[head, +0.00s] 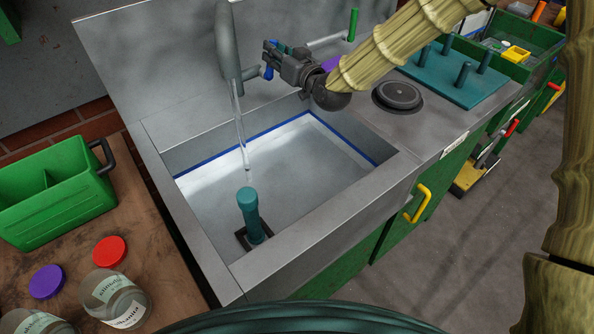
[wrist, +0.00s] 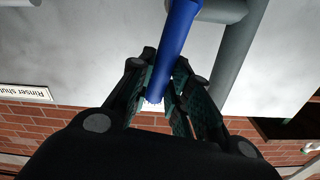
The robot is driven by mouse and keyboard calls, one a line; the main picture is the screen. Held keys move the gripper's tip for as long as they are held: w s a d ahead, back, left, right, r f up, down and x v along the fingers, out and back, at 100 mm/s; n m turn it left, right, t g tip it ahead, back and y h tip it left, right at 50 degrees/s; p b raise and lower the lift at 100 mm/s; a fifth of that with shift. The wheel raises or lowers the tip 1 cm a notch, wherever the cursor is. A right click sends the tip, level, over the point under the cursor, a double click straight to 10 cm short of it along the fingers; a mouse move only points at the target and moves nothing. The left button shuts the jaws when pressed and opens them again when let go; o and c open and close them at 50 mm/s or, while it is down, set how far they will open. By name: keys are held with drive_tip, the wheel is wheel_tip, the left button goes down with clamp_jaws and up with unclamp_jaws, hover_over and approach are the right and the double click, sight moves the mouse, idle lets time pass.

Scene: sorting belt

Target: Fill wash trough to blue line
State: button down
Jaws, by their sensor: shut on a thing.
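The grey wash trough (head: 218,262) is in the middle of the head view, with a blue line (head: 245,142) around its inner walls. A thin water stream (head: 240,125) runs from the grey spout (head: 228,45) into it. The pale surface inside comes close under the line at the back; its exact level is hard to tell. A teal upright plug (head: 249,212) stands on a dark square near the front. My gripper (head: 268,60) is beside the spout, shut on a blue tap lever (head: 268,73). The lever (wrist: 176,45) shows between the fingers (wrist: 158,95) in the wrist view.
A green-handled tap (head: 353,24) and a purple part (head: 331,63) are right of my gripper. A round black cover (head: 397,95) and teal pegboard (head: 455,80) lie farther right. A green caddy (head: 55,200) and jars (head: 115,298) stand left on a wooden top.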

drive_tip(key=n, duration=0.1)
drive_tip(key=s+a+n+b, duration=0.1)
drive_tip(key=shift+a+n, duration=0.2)
drive_tip(key=shift+n, duration=0.2)
drive_tip(key=c, duration=1)
unclamp_jaws()
drive_tip(key=shift+a, duration=0.1)
drive_tip(key=shift+c, duration=0.2)
drive_tip(key=shift+r, duration=0.1)
drive_tip(key=v, duration=0.8)
